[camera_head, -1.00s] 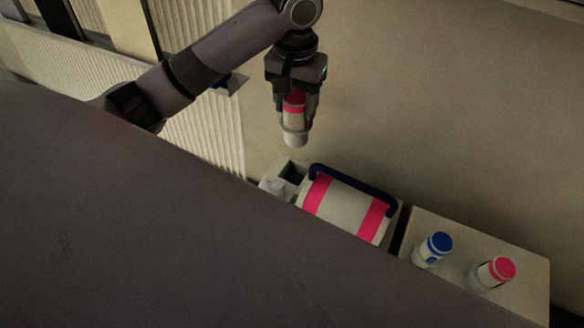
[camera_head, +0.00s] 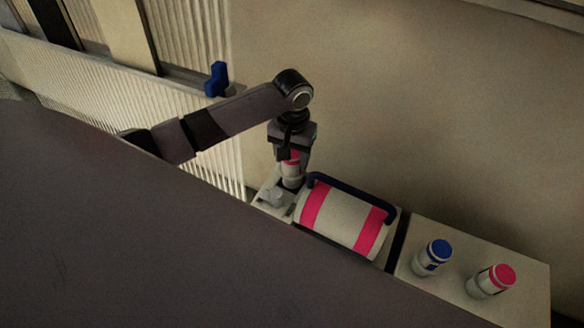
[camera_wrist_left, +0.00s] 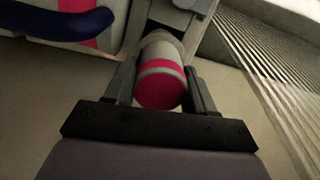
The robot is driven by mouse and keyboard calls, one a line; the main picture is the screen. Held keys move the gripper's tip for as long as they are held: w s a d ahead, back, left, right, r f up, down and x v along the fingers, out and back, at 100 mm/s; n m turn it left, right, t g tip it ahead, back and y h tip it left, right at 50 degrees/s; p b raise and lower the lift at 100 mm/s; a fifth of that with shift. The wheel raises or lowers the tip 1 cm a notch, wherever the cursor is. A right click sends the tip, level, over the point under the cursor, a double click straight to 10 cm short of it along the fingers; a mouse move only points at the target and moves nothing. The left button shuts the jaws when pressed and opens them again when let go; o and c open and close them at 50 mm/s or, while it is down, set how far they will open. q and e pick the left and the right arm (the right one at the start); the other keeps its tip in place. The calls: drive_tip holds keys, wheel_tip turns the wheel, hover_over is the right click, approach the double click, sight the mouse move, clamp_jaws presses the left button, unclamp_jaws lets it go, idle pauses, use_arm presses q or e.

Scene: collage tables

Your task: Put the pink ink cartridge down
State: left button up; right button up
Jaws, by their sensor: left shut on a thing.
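My left gripper (camera_head: 292,160) points down and is shut on a pink ink cartridge (camera_head: 291,172), white with pink bands. The cartridge is upright at the left end of the white machine (camera_head: 342,214), where a dark slot is. In the left wrist view the pink end of the cartridge (camera_wrist_left: 160,92) sits between the two fingers, and its far end meets the pale housing. I cannot tell how deep it is in the slot. A second pink-capped cartridge (camera_head: 490,281) stands at the right end of the surface. My right gripper is not in view.
A blue-capped cartridge (camera_head: 432,258) stands beside the second pink one on the pale surface (camera_head: 525,262). A dark blue handle (camera_head: 352,194) arches over the machine, right beside my gripper. A ribbed white panel (camera_head: 90,84) is at the left, with a blue object (camera_head: 217,80) above it.

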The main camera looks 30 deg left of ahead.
use_arm(q)
wheel_tip(320, 180, down, 4)
drive_tip(key=shift+f+b, duration=0.1)
drive_tip(key=shift+b, duration=0.4)
drive_tip(key=shift+f, duration=0.2)
drive_tip(key=shift+r, duration=0.1)
drive_tip(key=shift+f, duration=0.2)
drive_tip(key=o, duration=1.1)
drive_tip(key=shift+o, duration=0.2)
drive_tip(key=shift+r, duration=0.1)
